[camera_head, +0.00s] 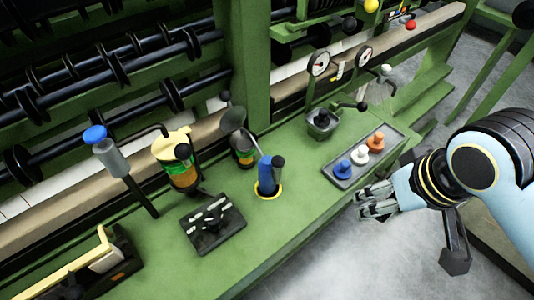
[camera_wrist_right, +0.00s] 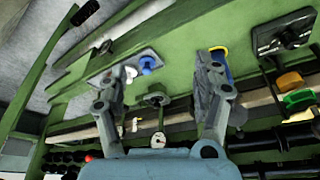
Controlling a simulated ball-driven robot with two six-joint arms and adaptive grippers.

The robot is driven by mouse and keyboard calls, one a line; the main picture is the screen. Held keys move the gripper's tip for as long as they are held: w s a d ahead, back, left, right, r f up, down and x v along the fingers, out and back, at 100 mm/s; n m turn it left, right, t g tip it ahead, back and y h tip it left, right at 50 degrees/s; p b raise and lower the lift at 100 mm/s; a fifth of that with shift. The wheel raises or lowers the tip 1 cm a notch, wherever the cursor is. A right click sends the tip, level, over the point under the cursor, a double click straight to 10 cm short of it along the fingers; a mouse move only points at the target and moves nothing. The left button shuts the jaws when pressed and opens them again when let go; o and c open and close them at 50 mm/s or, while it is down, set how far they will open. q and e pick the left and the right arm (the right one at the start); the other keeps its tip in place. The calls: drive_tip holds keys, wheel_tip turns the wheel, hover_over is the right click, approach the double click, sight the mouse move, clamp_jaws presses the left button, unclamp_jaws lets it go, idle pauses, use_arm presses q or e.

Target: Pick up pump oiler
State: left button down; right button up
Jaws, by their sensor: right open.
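The pump oiler appears to be the blue can (camera_head: 266,180) with a black lever and a thin grey spout. It stands upright in a yellow ring on the green bench, centre of the head view. In the right wrist view its blue body (camera_wrist_right: 228,72) is partly hidden behind a finger. My right gripper (camera_head: 367,203) is open and empty, to the right of the oiler beyond the bench's front edge. Both its fingers (camera_wrist_right: 158,78) show spread apart in the wrist view. My left gripper is not in view.
Left of the oiler are a black block (camera_head: 211,239), a yellow-topped container (camera_head: 181,170) and a blue-capped grey tool (camera_head: 109,157). Gauges (camera_head: 319,64) stand behind. Bare bench lies before the oiler.

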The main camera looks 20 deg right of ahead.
wheel_tip(320, 180, up, 3)
drive_tip(key=w+a+m, duration=0.1)
drive_tip(key=w+m, duration=0.2)
drive_tip(key=m, duration=0.1)
drive_tip(key=m+y+p, duration=0.1)
drive_tip(key=m+y, duration=0.2)
drive_tip(key=m, duration=2.1)
approach(268, 160)
drive_tip(key=x, duration=0.4)
drive_tip(key=shift+w+f, duration=0.15)
drive_tip(key=shift+f, duration=0.05)
drive_tip(key=shift+x, duration=2.95)
clamp_jaws()
